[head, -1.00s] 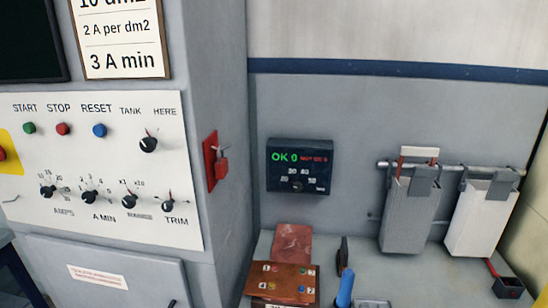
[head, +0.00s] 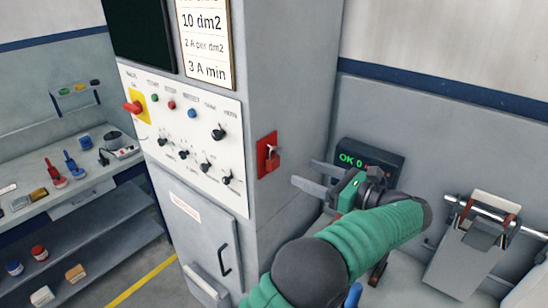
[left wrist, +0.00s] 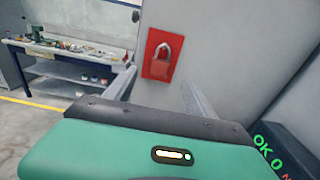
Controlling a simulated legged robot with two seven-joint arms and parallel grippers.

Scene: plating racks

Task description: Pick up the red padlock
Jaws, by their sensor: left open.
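The red padlock (head: 272,160) hangs on a red plate (head: 262,157) on the side of the grey control cabinet. In the left wrist view the padlock (left wrist: 160,63) hangs upright by its silver shackle, ahead of and between my fingers. My left gripper (head: 309,175) is open and empty, to the right of the padlock and apart from it. In the left wrist view the fingers of my left gripper (left wrist: 158,88) are spread wide. My right gripper is not in view.
The cabinet's control panel (head: 185,140) faces left. A workbench (head: 70,200) with tools stands at far left.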

